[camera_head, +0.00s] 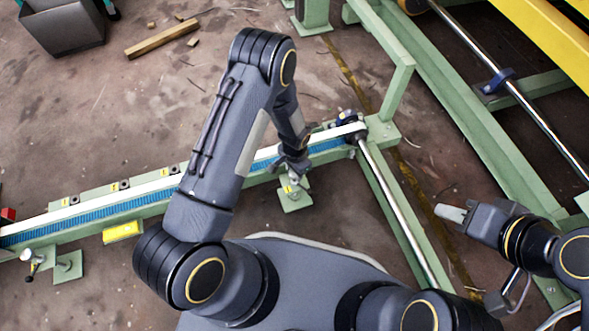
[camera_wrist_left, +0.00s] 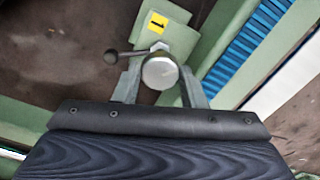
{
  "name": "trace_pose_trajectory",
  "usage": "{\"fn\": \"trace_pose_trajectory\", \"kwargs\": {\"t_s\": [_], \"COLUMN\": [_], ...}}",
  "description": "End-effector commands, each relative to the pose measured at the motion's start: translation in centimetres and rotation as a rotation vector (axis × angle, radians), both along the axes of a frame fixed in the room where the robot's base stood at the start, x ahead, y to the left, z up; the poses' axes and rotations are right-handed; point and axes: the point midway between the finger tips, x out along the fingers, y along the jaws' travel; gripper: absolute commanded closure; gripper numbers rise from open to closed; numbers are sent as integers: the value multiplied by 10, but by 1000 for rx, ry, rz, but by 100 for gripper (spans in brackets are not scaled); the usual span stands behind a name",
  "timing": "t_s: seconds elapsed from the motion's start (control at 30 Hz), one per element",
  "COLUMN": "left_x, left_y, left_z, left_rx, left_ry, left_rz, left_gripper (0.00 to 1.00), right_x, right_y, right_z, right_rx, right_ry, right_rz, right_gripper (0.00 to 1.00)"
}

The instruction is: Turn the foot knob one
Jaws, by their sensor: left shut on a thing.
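The foot knob one (camera_wrist_left: 160,72) shows in the left wrist view as a round metal top with a lever (camera_wrist_left: 112,57) that ends in a dark ball and points left. Beside it is a green foot plate (camera_wrist_left: 172,32) with a yellow label marked 1. My left gripper (camera_wrist_left: 158,90) has its two fingers on either side of the knob and is shut on it. In the head view my left gripper (camera_head: 292,166) is over the green foot plate (camera_head: 295,195), and the wrist hides most of the knob. My right gripper (camera_head: 452,212) is at the right, away from the knob, with its fingertips close together.
A green conveyor beam (camera_head: 100,212) with a blue strip runs beside the knob. Another foot with a lever (camera_head: 62,265) stands at the far left. A steel shaft (camera_head: 395,210) and green frame rails (camera_head: 470,120) lie to the right. Wood pieces (camera_head: 160,38) lie on the floor.

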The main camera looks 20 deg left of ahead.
Motion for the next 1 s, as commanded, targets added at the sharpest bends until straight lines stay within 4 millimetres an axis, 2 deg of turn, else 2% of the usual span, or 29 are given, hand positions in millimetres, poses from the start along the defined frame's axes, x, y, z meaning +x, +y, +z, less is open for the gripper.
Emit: {"fn": "trace_pose_trajectory", "kwargs": {"t_s": [0.6,0.63,0.77,1.0], "left_x": [0,0,0,0], "left_y": [0,0,0,0], "left_z": [0,0,0,0], "left_rx": [-1,-1,-1,0], "left_ry": [-1,-1,-1,0], "left_rz": [-42,-42,-42,-42], "left_gripper": [85,60,43,41], "right_x": [0,0,0,0], "right_y": [0,0,0,0], "right_z": [0,0,0,0], "right_rx": [0,0,0,0], "right_ry": [0,0,0,0], "right_rz": [0,0,0,0], "right_gripper": [64,64,64,64]}}
